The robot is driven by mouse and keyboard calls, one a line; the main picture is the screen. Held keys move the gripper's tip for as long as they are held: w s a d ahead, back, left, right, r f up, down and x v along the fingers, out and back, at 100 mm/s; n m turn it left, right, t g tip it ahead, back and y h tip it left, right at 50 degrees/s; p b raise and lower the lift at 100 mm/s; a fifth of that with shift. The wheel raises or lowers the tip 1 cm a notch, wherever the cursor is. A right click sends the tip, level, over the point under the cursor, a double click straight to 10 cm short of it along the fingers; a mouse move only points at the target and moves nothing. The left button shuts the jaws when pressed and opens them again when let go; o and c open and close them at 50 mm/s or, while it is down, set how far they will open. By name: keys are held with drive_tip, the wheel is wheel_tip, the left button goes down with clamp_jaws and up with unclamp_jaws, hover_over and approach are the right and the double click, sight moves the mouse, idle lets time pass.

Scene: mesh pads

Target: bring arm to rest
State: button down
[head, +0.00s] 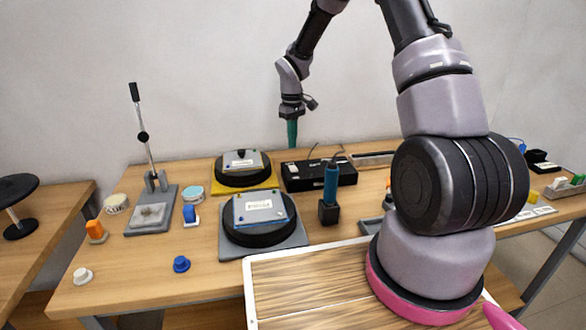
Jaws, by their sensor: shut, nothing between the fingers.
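My gripper (292,134) hangs from my arm near the top middle of the head view, with its teal fingers pointing down. The fingers are together and hold nothing. In the picture it shows just above the black box (320,175) at the back of the wooden table (110,270), apart from the things there. My arm rises from the pink-ringed base at the right and bends over the top edge of the view, so part of it is out of sight.
Two black round stands with labelled plates, a front one (262,232) and a back one (243,178), occupy the middle. A tall lever press (150,215) stands left. A blue-handled tool (330,190) stands upright in a black block. Small coloured knobs lie at the front left.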

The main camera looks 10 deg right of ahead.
drive_tip(key=s+d+r+m+t, duration=0.25)
drive_tip(key=s+r, duration=0.35)
drive_tip(key=r, duration=0.6)
drive_tip(key=s+d+r+m+t, duration=0.1)
drive_tip(key=s+d+r+m, duration=0.15)
drive_tip(key=s+r, duration=0.6)
drive_tip(key=s+r+m+t+y, duration=0.1)
drive_tip(key=s+r+m, duration=0.1)
drive_tip(key=s+r, duration=0.3)
drive_tip(key=s+r+m+t+y, duration=0.1)
drive_tip(key=s+r+m+t, duration=0.1)
drive_tip(key=s+r, duration=0.4)
drive_tip(key=s+m, duration=0.1)
drive_tip(key=s, duration=0.4)
drive_tip(key=shift+s+d, duration=0.35)
drive_tip(key=shift+d, duration=0.05)
